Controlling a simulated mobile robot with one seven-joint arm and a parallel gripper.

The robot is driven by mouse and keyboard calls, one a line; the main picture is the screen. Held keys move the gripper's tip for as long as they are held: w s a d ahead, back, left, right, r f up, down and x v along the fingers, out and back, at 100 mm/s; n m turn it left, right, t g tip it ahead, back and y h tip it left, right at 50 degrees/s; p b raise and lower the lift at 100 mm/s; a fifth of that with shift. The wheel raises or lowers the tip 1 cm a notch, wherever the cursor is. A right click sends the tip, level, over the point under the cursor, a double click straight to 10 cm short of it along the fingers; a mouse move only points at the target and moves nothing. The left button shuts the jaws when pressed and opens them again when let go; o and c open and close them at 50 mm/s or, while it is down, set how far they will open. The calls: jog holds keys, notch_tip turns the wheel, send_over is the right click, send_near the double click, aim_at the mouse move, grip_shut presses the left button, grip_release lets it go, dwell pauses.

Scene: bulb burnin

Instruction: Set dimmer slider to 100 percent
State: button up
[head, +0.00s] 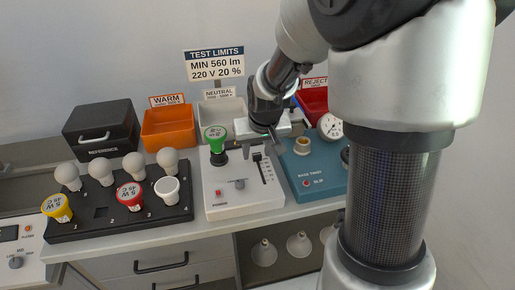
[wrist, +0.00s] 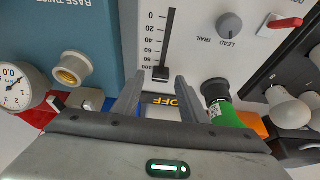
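The dimmer slider's black knob (wrist: 161,73) sits at the 100 end of its slot in the wrist view, by the lowest scale marks. In the head view the knob (head: 257,157) is at the far end of the slot on the white test box (head: 218,199). My gripper (wrist: 160,80) is open, with its two fingertips apart on either side of the knob's end of the slot. I cannot tell whether a finger touches the knob. A display reading OFF (wrist: 168,103) shows between the fingers. In the head view my gripper (head: 268,139) is over the box's far edge, its fingers partly hidden.
A green-based bulb (head: 215,138) stands in the box's socket, left of the slider. The teal base tester (head: 306,166) with a gauge (head: 330,126) is close on the right. A black rack (head: 100,223) of several bulbs stands left. Orange (head: 168,130) and red (head: 313,101) bins stand behind.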

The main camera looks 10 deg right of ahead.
jog(key=p+v, duration=0.4)
jog(key=v, duration=1.3)
jog(key=shift+r, duration=0.3)
jog(key=shift+s, duration=0.15)
jog(key=s+r+t, duration=0.1)
jog(key=s+r, duration=0.3)
jog(key=s, duration=1.1)
notch_tip(320, 180, up, 17)
jog(key=p, duration=1.7)
jog(key=shift+s, duration=0.25)
jog(key=shift+d+f, duration=0.1)
jog(key=shift+f, duration=0.05)
